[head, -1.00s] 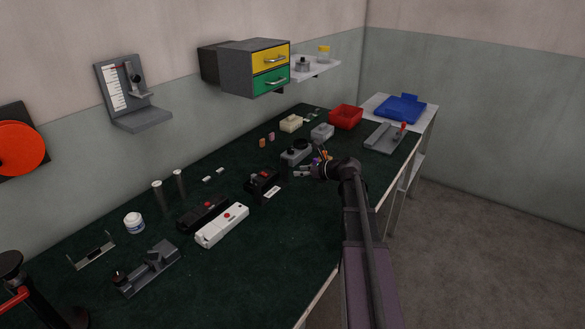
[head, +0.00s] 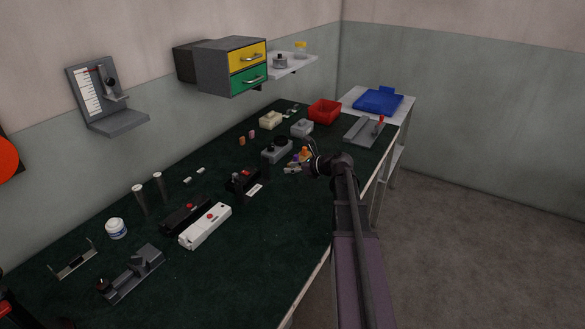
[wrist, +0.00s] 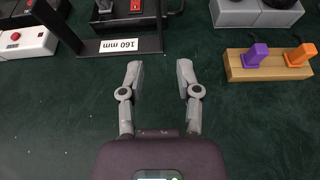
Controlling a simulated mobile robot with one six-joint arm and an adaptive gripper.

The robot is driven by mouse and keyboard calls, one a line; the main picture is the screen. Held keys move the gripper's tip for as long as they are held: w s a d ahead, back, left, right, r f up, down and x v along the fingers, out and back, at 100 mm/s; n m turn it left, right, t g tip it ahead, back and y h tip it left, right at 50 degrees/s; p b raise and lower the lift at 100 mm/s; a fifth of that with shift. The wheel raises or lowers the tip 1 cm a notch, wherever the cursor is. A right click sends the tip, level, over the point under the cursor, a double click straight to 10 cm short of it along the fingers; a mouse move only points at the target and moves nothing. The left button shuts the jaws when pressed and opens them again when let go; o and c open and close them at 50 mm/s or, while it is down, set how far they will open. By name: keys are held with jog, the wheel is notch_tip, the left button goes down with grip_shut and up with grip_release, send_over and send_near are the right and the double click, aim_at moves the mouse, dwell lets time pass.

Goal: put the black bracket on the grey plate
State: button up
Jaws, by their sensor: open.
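A black bracket (wrist: 121,46) with a white "160 mm" label lies across the top of the wrist view. In the head view the black bracket (head: 240,181) is small and dark at mid-bench. My gripper (wrist: 160,78) is open and empty. Its two grey fingers point at the labelled side, with bare bench between. In the head view my gripper (head: 297,168) is right of the bracket. A grey plate-like fixture (head: 362,132) with a red knob lies at the far right; I cannot tell if it is the task's plate.
A wooden block (wrist: 270,66) with purple and orange pieces stands right of my gripper. A white box with a red button (head: 206,225) and a grey fixture (head: 133,273) are nearer left. A red bin (head: 324,110) stands at the back. The bench's front strip is clear.

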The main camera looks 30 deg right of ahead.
jog(key=shift+s+d+r+t, duration=0.25)
jog(key=shift+s+r, duration=0.25)
jog(key=shift+s+d+r+t, duration=0.2)
jog(key=shift+s+r+t, duration=0.05)
jog(key=shift+s+r, duration=0.25)
jog(key=b+x, duration=0.2)
jog(key=x, duration=0.5)
jog(key=shift+w+a+f, duration=0.15)
jog(key=shift+w+a, duration=0.1)
jog(key=shift+w, duration=0.05)
jog(key=shift+w+a, duration=0.25)
jog(key=shift+w, duration=0.1)
jog(key=b, duration=0.1)
send_over(267, 179)
jog(key=shift+w+f, duration=0.3)
jog(key=shift+f, duration=0.35)
